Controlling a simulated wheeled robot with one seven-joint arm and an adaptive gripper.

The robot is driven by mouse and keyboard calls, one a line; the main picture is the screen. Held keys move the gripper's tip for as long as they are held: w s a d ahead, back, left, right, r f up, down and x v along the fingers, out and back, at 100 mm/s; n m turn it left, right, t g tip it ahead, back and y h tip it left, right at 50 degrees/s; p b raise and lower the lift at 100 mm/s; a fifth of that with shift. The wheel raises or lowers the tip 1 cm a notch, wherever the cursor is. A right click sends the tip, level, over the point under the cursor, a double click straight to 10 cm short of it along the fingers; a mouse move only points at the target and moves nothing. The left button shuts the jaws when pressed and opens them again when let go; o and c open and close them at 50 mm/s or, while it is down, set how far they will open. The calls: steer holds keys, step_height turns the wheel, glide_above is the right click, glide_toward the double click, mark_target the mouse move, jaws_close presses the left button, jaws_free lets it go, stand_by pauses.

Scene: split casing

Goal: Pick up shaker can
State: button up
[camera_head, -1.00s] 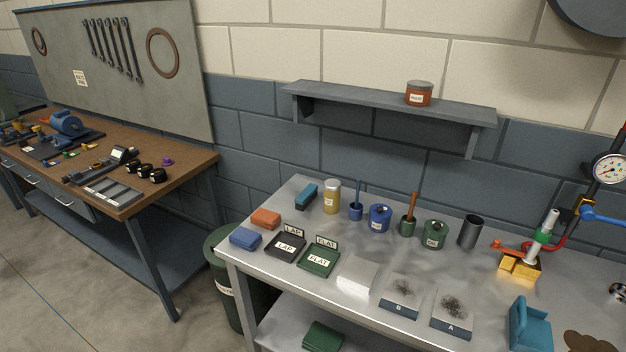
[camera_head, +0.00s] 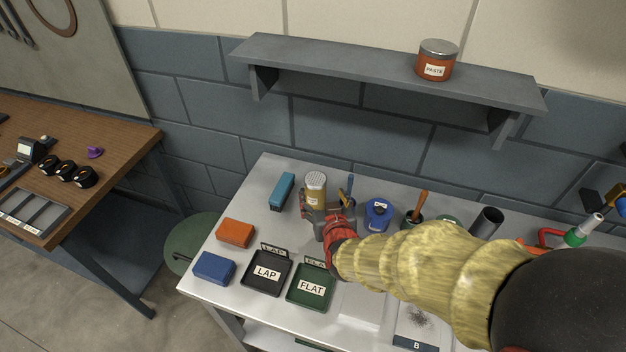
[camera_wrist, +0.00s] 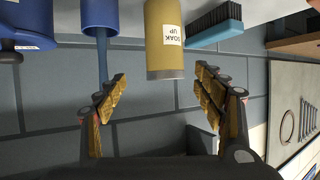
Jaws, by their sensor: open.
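The shaker can (camera_head: 316,182) is a yellow cylinder with a pale perforated lid, upright at the back of the steel bench. In the wrist view the can (camera_wrist: 164,42) appears upside down, with part of a label reading SOAK UP. My gripper (camera_head: 327,203) is in front of the can and hides its lower part in the head view. In the wrist view my gripper (camera_wrist: 160,82) is open, its yellow-padded fingers spread to either side of the lid end. No contact with the can shows.
A blue brush (camera_head: 282,191) stands left of the can. A blue cup (camera_wrist: 100,14) with a rod and a blue pot (camera_head: 378,213) are on its other side. LAP (camera_head: 267,288) and FLAT (camera_head: 309,290) trays lie in front. A shelf (camera_head: 370,72) overhangs behind.

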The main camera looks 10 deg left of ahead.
mark_target(315, 186)
steer(key=shift+w+a+f, duration=0.45)
steer(key=shift+a, duration=0.05)
steer(key=b+x, duration=0.1)
steer(key=x, duration=0.2)
steer(key=b+x, duration=0.1)
steer(key=x, duration=0.2)
steer(key=shift+w+a+f, duration=0.2)
steer(key=shift+f, duration=0.2)
steer(key=shift+w, duration=0.25)
steer(key=shift+c, duration=0.8)
steer(key=shift+r, duration=0.1)
steer(key=c, duration=1.4)
